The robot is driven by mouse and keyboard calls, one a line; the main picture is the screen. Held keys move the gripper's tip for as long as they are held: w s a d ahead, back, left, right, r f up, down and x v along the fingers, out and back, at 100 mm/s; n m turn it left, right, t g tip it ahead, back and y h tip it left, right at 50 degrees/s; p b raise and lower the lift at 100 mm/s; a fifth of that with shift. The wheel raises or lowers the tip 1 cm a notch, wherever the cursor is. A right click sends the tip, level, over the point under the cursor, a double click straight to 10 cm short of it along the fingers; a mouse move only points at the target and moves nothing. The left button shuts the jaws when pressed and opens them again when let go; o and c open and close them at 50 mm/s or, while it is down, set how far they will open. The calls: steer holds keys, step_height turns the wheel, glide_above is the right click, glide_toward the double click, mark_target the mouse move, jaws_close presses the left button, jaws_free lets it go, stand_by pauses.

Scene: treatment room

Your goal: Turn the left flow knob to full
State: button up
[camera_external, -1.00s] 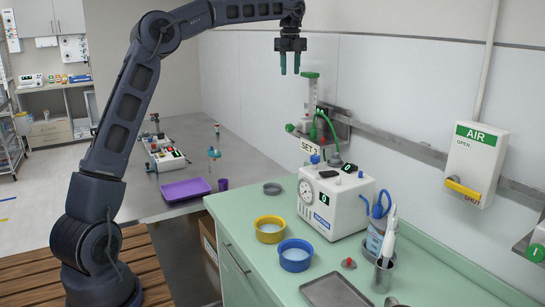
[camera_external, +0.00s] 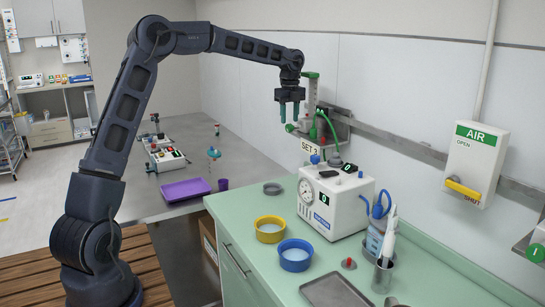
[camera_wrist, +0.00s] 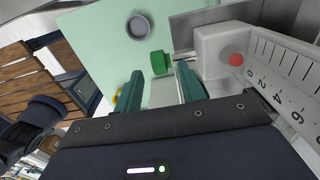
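The left flow knob (camera_external: 290,127) is a small green knob on the left side of the wall flowmeter (camera_external: 311,92). In the wrist view the green knob (camera_wrist: 160,62) shows just beyond and between my fingertips. My gripper (camera_external: 289,114) is open with green fingers pointing down, above the knob. In the wrist view my gripper (camera_wrist: 160,78) has a clear gap and holds nothing. The flowmeter's scale (camera_wrist: 285,70) shows in the wrist view, with a red ball (camera_wrist: 236,60) near the 0 mark. I cannot tell whether a finger touches the knob.
The flowmeter hangs on a wall rail (camera_external: 420,150) above a "SET 3" sign (camera_external: 313,149). A green hose (camera_external: 330,128) curves down beside it. Below stand a white machine (camera_external: 335,200), yellow and blue bowls (camera_external: 295,256) and a grey dish (camera_external: 272,188). An AIR box (camera_external: 475,165) is at right.

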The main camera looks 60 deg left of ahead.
mark_target(290, 128)
steer(key=shift+f, duration=1.7)
steer(key=shift+c, duration=0.4)
steer(key=c, duration=0.8)
